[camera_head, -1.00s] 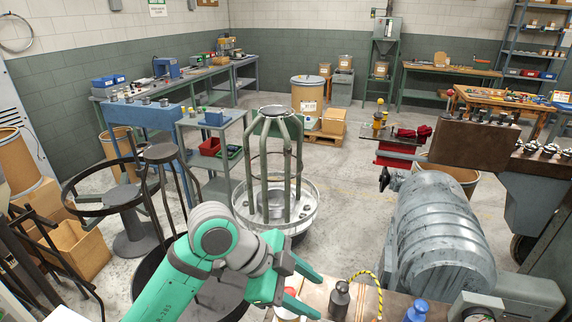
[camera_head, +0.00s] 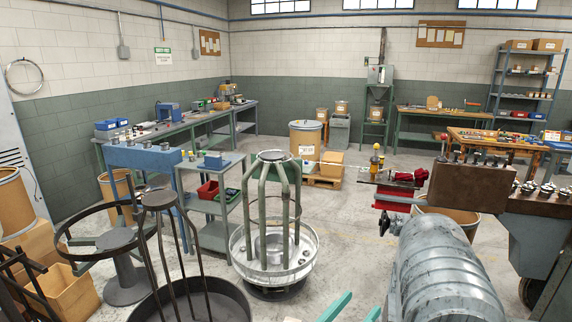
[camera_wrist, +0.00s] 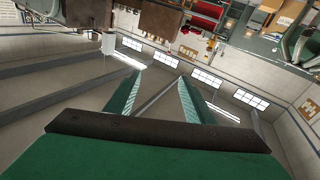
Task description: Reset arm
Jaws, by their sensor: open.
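My gripper shows in the wrist view (camera_wrist: 158,98) with its two green fingers spread apart. Nothing is between them, and the gripper is open and empty. In the head view only the green fingertips (camera_head: 352,308) show, at the bottom edge right of centre. The rest of my arm is out of the head view. The wrist view is tilted and shows the room's windows and walls beyond the fingers.
A green-legged wire stand (camera_head: 272,215) on a round metal base stands mid-floor. A dark ring stand (camera_head: 115,238) is at left. A grey shelf cart (camera_head: 212,236) stands behind. A brown machine block (camera_head: 468,186) is at right. Open floor (camera_head: 345,235) lies between stand and machine.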

